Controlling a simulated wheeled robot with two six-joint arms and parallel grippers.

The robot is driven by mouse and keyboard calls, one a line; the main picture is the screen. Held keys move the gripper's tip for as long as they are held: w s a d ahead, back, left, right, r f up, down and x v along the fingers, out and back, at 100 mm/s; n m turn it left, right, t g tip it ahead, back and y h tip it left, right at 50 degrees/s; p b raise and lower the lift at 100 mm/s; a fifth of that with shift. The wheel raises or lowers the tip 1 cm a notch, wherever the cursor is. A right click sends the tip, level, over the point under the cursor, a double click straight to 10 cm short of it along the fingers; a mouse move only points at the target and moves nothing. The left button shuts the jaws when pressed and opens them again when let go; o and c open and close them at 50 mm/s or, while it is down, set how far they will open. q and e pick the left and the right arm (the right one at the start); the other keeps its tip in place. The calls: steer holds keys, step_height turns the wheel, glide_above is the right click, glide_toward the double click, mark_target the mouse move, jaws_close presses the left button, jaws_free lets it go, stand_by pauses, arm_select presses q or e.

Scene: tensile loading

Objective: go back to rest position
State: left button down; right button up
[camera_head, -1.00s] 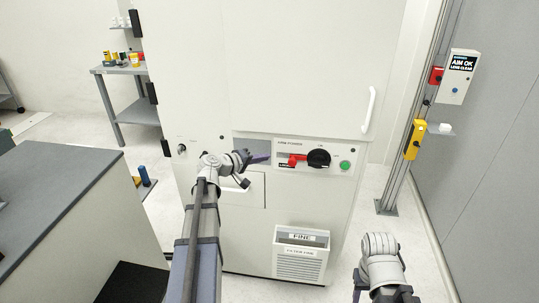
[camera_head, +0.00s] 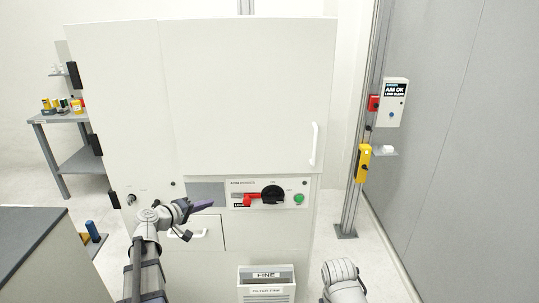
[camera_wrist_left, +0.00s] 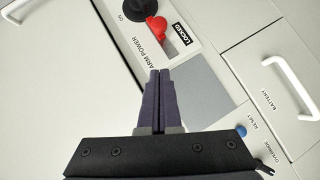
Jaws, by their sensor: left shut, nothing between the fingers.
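My left gripper (camera_head: 203,205) is shut and empty in front of the white cabinet (camera_head: 245,100), left of the arm power panel (camera_head: 268,186). In the left wrist view its dark fingers (camera_wrist_left: 158,90) are together, pointing towards the panel. The red switch handle (camera_head: 254,198) sits beside the black rotary knob (camera_head: 272,194), with a "LOCKED" label (camera_wrist_left: 181,34) by it in the wrist view. My right arm shows at the bottom right of the head view, but its gripper is not in view.
A green button (camera_head: 299,198) is on the panel's right. A battery drawer (camera_wrist_left: 285,60) and a blue reset button (camera_wrist_left: 241,131) show in the wrist view. A dark-topped bench (camera_head: 25,232) stands at left. A yellow box (camera_head: 363,163) hangs on the post at right.

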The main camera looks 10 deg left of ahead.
arm_select(q)
steer(key=s+d+f+m+g, duration=0.2)
steer(key=s+d+f+g, duration=0.1)
steer(key=d, duration=0.5)
steer(key=s+d+f+m+g+h, duration=0.1)
steer(key=s+d+f+m+g, duration=0.2)
steer(key=d, duration=0.5)
steer(key=s+d+f+m+g, duration=0.2)
steer(key=d+f+g, duration=0.15)
steer(key=d, duration=0.45)
steer(key=s+d+f+m+g+y, duration=0.2)
steer(key=s+d+m+y, duration=0.1)
steer(key=s, duration=0.4)
steer(key=s+d+f+m+g+y, duration=0.2)
steer(key=s+d+f+m+y, duration=0.1)
steer(key=s, duration=0.5)
steer(key=d+y, duration=0.1)
steer(key=d, duration=0.1)
steer(key=shift+s+d+f+m, duration=0.15)
steer(key=shift+d+m, duration=0.15)
steer(key=shift+d, duration=0.1)
